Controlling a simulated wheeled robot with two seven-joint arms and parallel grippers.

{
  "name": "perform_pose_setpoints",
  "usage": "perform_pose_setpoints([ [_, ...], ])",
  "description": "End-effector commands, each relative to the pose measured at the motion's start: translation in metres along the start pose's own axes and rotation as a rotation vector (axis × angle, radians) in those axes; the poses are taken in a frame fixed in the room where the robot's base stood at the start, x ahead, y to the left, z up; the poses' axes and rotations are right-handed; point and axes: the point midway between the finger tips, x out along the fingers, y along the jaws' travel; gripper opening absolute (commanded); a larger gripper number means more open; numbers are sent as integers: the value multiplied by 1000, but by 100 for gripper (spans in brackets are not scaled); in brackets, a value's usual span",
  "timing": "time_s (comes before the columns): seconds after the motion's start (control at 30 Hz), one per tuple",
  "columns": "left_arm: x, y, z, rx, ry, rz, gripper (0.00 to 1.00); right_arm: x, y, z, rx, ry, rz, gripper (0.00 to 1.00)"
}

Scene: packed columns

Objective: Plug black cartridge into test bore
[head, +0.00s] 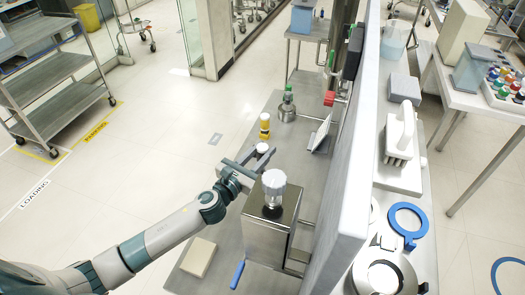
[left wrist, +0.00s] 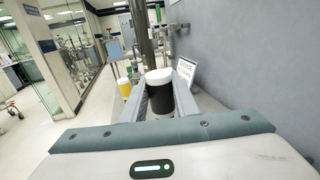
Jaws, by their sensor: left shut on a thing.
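My left gripper (head: 258,156) is over the steel bench, its two fingers closed on the black cartridge. In the left wrist view the black cartridge (left wrist: 161,98) stands upright between the fingers, with a white top and a white band near its lower end. In the head view only its white top (head: 262,147) shows clearly. Whether its bottom touches the bench is hidden. A round metal holder (head: 286,113) with a green-topped piece (head: 288,95) stands farther back. I cannot tell which part is the test bore. My right gripper is not in view.
A yellow cartridge (head: 265,127) stands just beyond my left gripper. A steel box (head: 268,228) with a clear-knobbed top stands nearer. A small sign (head: 320,133) leans by the tall partition (head: 345,150) on the right. A blue-handled tool (head: 238,273) and beige block (head: 198,257) lie in front.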

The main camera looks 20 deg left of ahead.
Motion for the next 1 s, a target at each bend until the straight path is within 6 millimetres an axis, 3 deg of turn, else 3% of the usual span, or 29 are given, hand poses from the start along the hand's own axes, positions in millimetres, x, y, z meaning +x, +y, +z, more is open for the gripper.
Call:
perform_pose_setpoints([
  [1.0, 0, 0, -16, 0, 0, 0, 3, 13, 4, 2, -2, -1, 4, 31],
])
